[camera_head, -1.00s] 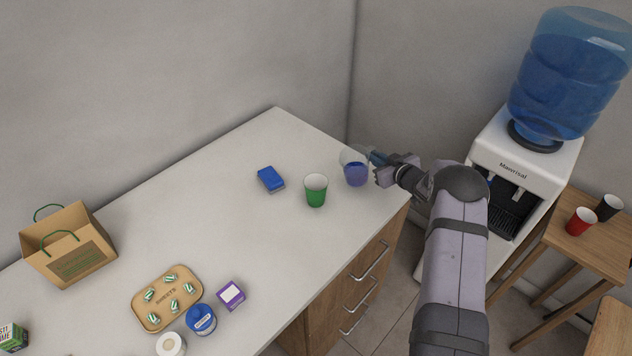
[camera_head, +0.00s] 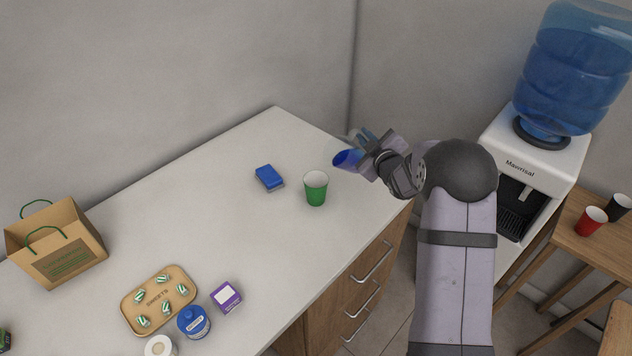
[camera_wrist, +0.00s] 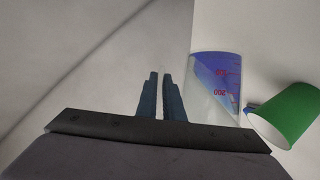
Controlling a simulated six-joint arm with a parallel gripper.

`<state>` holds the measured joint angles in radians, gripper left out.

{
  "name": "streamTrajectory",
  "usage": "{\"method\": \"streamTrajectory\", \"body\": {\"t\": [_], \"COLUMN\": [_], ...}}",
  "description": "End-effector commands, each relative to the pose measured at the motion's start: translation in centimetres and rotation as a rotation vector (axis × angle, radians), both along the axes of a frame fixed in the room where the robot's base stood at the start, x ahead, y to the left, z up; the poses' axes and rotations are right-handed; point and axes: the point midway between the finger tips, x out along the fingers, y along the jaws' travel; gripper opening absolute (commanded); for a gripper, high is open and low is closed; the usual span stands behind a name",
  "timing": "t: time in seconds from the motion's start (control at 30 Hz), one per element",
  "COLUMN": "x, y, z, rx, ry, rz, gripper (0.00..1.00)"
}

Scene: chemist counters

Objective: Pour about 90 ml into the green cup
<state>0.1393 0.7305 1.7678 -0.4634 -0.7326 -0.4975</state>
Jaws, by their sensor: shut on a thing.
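A clear measuring beaker with blue liquid (camera_head: 346,159) is tilted in my gripper (camera_head: 363,142), its lower end hidden by the gripper in the head view. In the wrist view, the beaker (camera_wrist: 213,78) has red marks, and the liquid surface runs slanted across it. My gripper's fingers (camera_wrist: 160,98) are shut on the beaker, though the exact contact is hard to make out. The green cup (camera_head: 316,190) stands upright on the counter, left of and below the beaker in the picture, with a white inside. It also shows in the wrist view (camera_wrist: 290,115). No stream is visible.
A blue sponge (camera_head: 269,177) lies left of the cup on the white counter (camera_head: 215,215). A sweets tray (camera_head: 130,312), purple box (camera_head: 226,296), blue jar (camera_head: 194,322) and paper bag (camera_head: 60,250) are farther left. A water dispenser (camera_head: 535,165) stands right.

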Motion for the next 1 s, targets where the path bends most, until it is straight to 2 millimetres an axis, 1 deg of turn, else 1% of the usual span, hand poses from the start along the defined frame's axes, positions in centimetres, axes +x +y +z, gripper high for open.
{"method": "streamTrajectory", "body": {"t": [0.3,0.77,1.0], "x": [-0.2,-0.4,-0.5], "y": [0.4,0.7,1.0], "z": [0.3,0.5,1.1], "rx": [-0.072,-0.131,-0.169], "ry": [-0.041,-0.071,-0.092], "rz": [0.000,-0.002,-0.002], "gripper": [0.00,0.00,0.00]}}
